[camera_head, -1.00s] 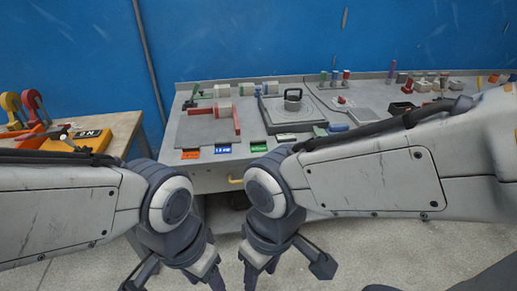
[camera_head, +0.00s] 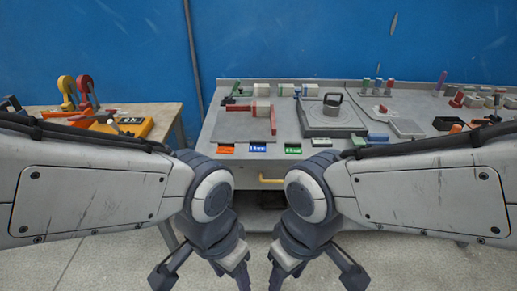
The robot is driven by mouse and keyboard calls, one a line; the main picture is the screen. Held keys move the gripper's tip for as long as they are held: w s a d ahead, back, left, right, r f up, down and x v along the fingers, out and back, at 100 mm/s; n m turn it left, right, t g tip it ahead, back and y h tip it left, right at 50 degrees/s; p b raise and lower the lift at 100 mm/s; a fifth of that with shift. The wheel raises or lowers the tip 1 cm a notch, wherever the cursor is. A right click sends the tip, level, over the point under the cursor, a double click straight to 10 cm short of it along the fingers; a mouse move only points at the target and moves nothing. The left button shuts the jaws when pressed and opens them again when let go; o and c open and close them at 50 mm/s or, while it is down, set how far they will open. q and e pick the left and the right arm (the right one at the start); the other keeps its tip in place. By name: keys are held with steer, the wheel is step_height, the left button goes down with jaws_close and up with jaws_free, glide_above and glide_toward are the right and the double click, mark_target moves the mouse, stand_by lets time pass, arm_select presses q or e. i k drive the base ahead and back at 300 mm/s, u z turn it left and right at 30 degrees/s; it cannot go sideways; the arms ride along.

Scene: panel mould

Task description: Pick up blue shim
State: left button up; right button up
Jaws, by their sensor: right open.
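A small blue block (camera_head: 378,137), which looks like the blue shim, lies at the front edge of the grey bench, right of centre and partly close behind my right arm. A blue label plate (camera_head: 258,148) sits on the bench's front edge, left of it. My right gripper (camera_head: 283,278) points down in front of the bench, open and empty, well below and left of the blue block. My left gripper (camera_head: 233,275) hangs beside it; its fingertips run toward the lower edge, so its opening is unclear. Neither gripper touches anything on the bench.
A wooden table (camera_head: 160,118) with red and yellow levers stands left. Bare floor lies below the grippers.

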mark_target(255, 145)
steer(key=u, duration=0.05)
steer(key=i, duration=0.95)
steer(key=u, duration=0.5)
